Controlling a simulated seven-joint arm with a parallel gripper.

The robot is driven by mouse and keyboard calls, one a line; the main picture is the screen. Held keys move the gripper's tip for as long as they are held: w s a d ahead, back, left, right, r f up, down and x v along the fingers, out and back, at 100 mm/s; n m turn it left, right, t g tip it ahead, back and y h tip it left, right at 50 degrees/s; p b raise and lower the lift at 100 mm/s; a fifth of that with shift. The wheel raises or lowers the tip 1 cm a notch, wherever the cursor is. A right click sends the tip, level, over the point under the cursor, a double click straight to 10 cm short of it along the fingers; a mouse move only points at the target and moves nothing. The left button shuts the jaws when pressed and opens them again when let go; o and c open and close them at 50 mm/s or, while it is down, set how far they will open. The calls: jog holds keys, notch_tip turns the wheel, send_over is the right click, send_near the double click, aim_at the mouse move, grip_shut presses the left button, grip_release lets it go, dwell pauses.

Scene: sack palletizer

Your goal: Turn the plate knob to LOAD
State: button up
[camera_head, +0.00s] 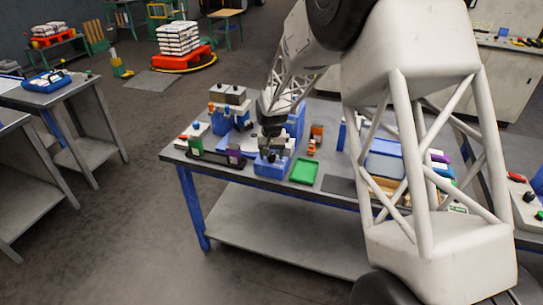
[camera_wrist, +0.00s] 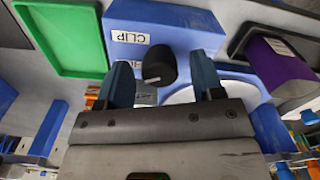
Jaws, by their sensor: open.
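A black knob (camera_wrist: 158,65) stands on a blue fixture (camera_wrist: 185,22) in the wrist view. The knob has a small pale mark on its lower side. A white label on the fixture reads CLIP, upside down in this view; a second label is partly hidden by a finger. No LOAD label is readable. A white round plate (camera_wrist: 235,92) lies beside the knob, partly behind the right finger. My gripper (camera_wrist: 162,80) is open, one dark blue finger on each side of the knob with visible gaps. In the head view my gripper (camera_head: 273,148) is over the blue fixture (camera_head: 269,169).
A green tray (camera_wrist: 68,38) lies beside the fixture, also seen in the head view (camera_head: 304,171). A purple block (camera_wrist: 282,72) in a dark holder stands on the other side. Blue blocks and small parts crowd the grey bench (camera_head: 225,172).

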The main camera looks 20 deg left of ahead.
jog(key=shift+f, duration=0.35)
jog(key=c, duration=0.9)
jog(key=shift+n, duration=0.3)
jog(key=n, duration=0.5)
jog(key=shift+n, duration=0.4)
jog(key=n, duration=0.5)
jog(key=shift+n, duration=0.3)
